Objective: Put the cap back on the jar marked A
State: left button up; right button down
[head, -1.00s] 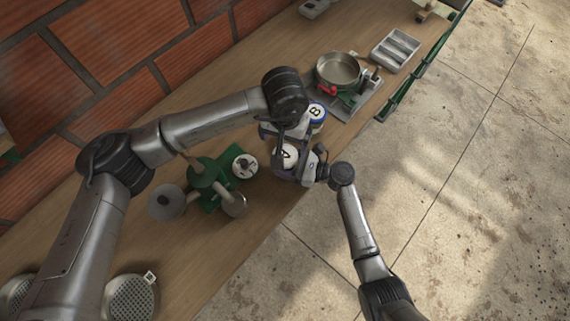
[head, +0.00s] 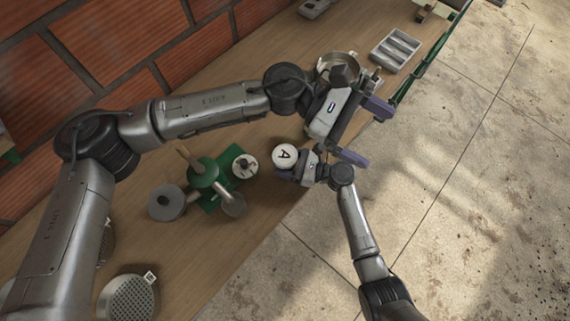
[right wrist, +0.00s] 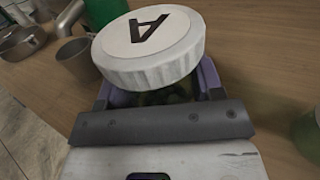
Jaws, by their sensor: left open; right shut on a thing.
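The white ribbed cap (right wrist: 150,50) with a black A rests on top of the jar marked A (right wrist: 165,95). Only a dark strip of the jar shows beneath it in the right wrist view. The cap also shows in the head view (head: 285,155). I cannot tell whether it is seated fully. My right gripper (head: 283,172) is shut on the jar below the cap, at the bench's front edge. My left gripper (head: 366,133) is open and empty, apart from the cap, to its upper right, with its fingers pointing over the front edge.
A green machine with round grey parts (head: 204,173) stands left of the jar. A metal pan (head: 340,66) is partly hidden behind my left gripper. A grey divided tray (head: 396,50) lies farther right. A perforated round part (head: 128,298) lies at lower left.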

pick_arm(q)
jog(key=w+d+r+n+t+h, duration=0.25)
jog(key=w+n+t+h, duration=0.4)
jog(key=n, duration=0.85)
jog(key=w+a+f+n+t+y, duration=0.1)
jog(key=w+f+n+t+y, duration=0.25)
jog(key=n, duration=0.65)
jog(key=w+a+f+n+t+y, duration=0.15)
jog(key=w+n+t+y, duration=0.3)
jog(key=n, duration=0.45)
jog(key=s+a+f+n+g+y, duration=0.2)
jog(key=a+f+n+y, duration=0.2)
jog(key=n, duration=0.4)
jog(key=s+a+f+n+g+y, duration=0.2)
jog(key=a+f+n+y, duration=0.2)
jog(key=n, duration=0.4)
jog(key=s+a+f+n+g+y, duration=0.2)
jog(key=s+a+f+n+y, duration=0.1)
jog(key=n, duration=0.6)
jog(key=shift+a+f+y, duration=0.75)
jog(key=shift+a+f, duration=0.35)
jog(key=shift+f, duration=0.1)
jog(key=n, duration=0.1)
jog(key=a+n, duration=0.1)
jog(key=shift+n+y, duration=0.3)
jog(key=shift+n, duration=0.9)
